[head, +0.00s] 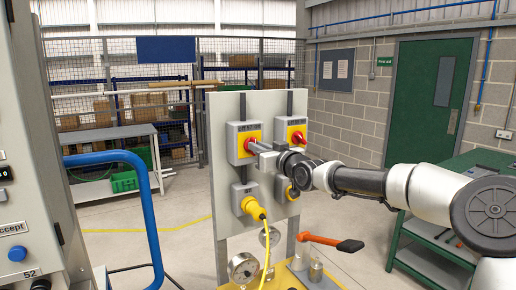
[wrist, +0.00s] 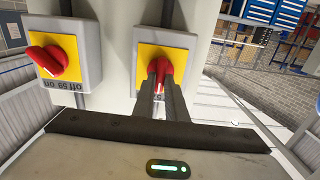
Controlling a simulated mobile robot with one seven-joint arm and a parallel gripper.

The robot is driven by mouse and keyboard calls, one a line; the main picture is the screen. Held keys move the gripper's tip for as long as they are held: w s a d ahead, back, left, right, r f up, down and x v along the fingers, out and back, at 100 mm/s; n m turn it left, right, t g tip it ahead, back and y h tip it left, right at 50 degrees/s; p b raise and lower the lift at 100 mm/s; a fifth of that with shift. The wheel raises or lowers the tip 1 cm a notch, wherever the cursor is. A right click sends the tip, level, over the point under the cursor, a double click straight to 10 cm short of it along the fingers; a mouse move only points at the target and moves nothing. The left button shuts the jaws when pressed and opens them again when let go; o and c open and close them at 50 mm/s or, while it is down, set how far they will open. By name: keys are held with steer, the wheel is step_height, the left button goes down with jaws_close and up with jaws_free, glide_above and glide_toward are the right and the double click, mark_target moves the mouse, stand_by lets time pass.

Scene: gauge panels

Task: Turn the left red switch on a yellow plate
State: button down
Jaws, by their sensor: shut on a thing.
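Two red switches on yellow plates sit side by side on grey boxes on an upright panel (head: 267,108). In the head view, my gripper (head: 254,147) is at the left yellow plate (head: 243,135) and hides its switch. The wrist view is turned over, so this left red switch (wrist: 163,67) shows on the right there, on its yellow plate (wrist: 186,57). My gripper (wrist: 160,85) is shut on that switch, one finger on each side. The right red switch (head: 298,137) is free; it also shows in the wrist view (wrist: 46,62), sitting at a slant.
Below the switches are two sockets; a yellow plug (head: 253,208) with a cable is in the left one. A gauge (head: 243,268) and an orange-handled lever (head: 330,241) stand low in front. A blue rail (head: 150,215) is at left, a green bench (head: 430,245) at right.

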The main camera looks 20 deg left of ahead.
steer(key=shift+w+d+f+m+b, duration=0.1)
steer(key=shift+m+b, duration=2)
steer(key=shift+m, duration=2.5)
steer(key=c, duration=1.8)
jaws_free()
